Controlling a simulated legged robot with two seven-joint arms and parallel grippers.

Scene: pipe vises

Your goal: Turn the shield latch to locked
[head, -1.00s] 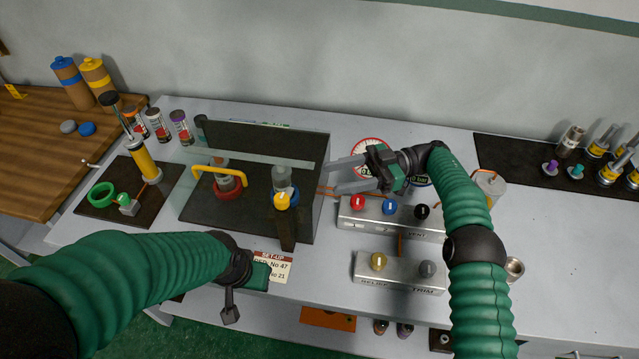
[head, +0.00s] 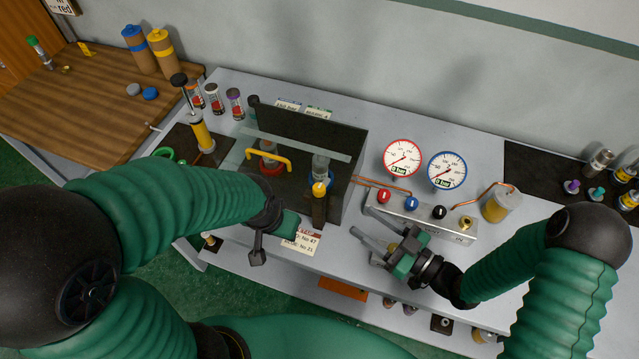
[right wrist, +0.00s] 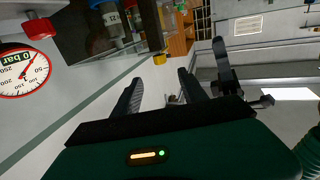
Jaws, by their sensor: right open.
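The shield is a clear panel (head: 300,147) with a yellow handle (head: 268,156), over a dark station. The latch appears to be the yellow knob (head: 320,188) with a pale mark, on a dark post at the station's front right; a yellow piece (right wrist: 159,59) beyond the fingertips in the right wrist view looks like it. My right gripper (head: 357,221) is open and empty, to the right of and below the knob, apart from it. Its fingers show in the right wrist view (right wrist: 160,77). My left gripper (head: 258,245) hangs left of the post; its jaws are unclear.
A valve block with red (head: 383,196), blue (head: 411,203) and black (head: 440,212) knobs stands right of the station. Two gauges (head: 403,158) are behind it. A set-up card (head: 301,240) is at the bench's front edge. A yellow pump (head: 203,137) stands left.

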